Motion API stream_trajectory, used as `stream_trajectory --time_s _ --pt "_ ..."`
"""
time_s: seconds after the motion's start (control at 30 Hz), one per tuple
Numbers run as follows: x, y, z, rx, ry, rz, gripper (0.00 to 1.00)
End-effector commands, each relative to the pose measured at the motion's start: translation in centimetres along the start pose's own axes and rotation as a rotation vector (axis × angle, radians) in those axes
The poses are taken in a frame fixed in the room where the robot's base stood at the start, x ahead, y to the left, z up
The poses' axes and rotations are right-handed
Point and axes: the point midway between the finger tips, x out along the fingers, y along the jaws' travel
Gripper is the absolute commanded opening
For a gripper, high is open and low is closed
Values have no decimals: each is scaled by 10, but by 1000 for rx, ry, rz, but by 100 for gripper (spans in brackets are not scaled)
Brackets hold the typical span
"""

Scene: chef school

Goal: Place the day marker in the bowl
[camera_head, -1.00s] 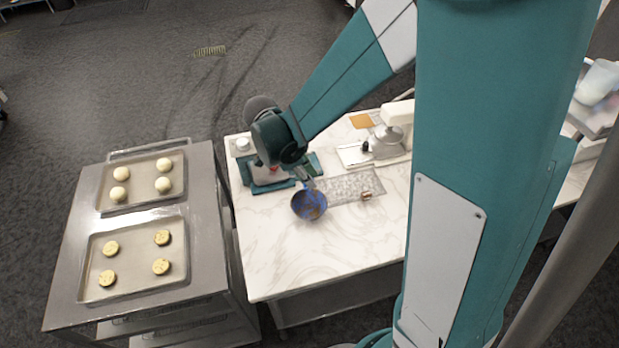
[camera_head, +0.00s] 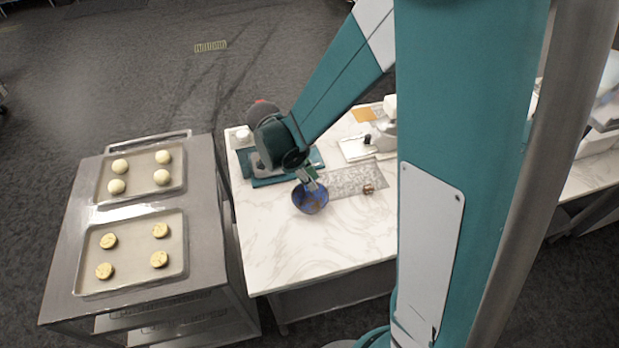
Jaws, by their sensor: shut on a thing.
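The blue bowl (camera_head: 311,206) stands upright on the marble counter, with brownish marks showing inside it. My gripper (camera_head: 313,187) points down at the bowl's far rim and overlaps its opening in this view. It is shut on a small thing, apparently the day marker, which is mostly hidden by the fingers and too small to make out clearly. I cannot tell whether the gripper touches the rim.
A metal trolley (camera_head: 208,215) with dough trays stands left. The counter's front (camera_head: 290,250) is clear.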

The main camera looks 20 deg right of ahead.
Motion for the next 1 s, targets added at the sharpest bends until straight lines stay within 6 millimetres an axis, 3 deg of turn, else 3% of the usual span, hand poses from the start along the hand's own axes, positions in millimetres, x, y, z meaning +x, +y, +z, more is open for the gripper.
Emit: stream_trajectory --time_s 0.6,1.0 --pt "47 0 20 0 0 0 7" --pt "56 0 23 0 0 0 7"
